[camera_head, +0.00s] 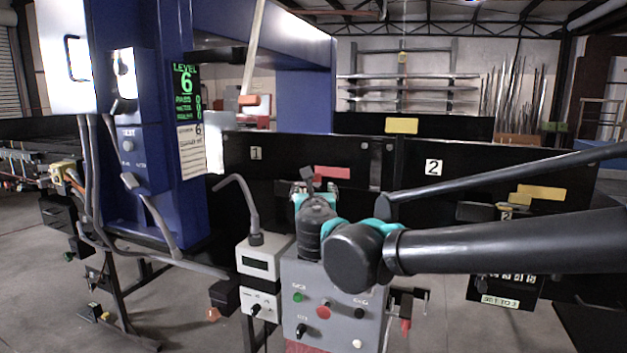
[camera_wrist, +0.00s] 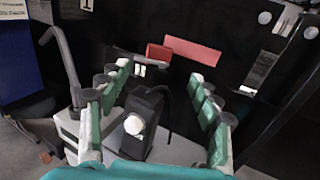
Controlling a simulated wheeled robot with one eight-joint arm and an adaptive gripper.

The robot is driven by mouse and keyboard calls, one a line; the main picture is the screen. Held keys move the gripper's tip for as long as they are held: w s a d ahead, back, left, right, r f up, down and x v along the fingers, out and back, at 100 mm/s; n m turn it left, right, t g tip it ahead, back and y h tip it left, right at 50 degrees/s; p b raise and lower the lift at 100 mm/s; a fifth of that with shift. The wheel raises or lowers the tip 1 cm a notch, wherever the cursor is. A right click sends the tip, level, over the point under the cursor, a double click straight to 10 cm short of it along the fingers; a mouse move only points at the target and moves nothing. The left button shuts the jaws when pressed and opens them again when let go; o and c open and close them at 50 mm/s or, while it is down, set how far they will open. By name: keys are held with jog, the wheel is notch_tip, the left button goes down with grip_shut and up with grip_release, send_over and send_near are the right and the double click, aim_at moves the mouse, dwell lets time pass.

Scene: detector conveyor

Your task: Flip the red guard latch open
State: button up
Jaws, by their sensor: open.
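In the wrist view, a small red block (camera_wrist: 158,52), which looks like the guard latch, sits on the black guard panel (camera_wrist: 220,25) beside a flat pinkish-red label (camera_wrist: 193,50). In the head view, the label (camera_head: 332,172) shows behind my gripper (camera_head: 318,190); I cannot make out the block clearly there. My gripper is open and empty, above the grey control box (camera_head: 318,285) and facing the panel. Its fingers stand apart at left and right in the wrist view (camera_wrist: 160,72), with the red block beyond the gap. I cannot tell the latch's position.
A black housing with a white knob (camera_wrist: 134,124) shows between the fingers. A bent grey stalk (camera_head: 246,195) rises at the left from a white box (camera_head: 262,258). A red-tipped part (camera_head: 406,325) hangs beside the control box. A blue detector frame (camera_head: 170,160) stands at left.

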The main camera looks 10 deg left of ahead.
jog(key=x, duration=1)
jog(key=shift+w, duration=0.3)
jog(key=c, duration=1.2)
jog(key=shift+o, duration=0.2)
jog(key=n+g+y, duration=0.1)
jog(key=y, duration=0.1)
jog(key=n+y, duration=0.2)
jog(key=shift+d+g, duration=0.35)
jog(key=shift+g, duration=0.05)
jog(key=o, duration=1.2)
jog(key=shift+c, duration=0.2)
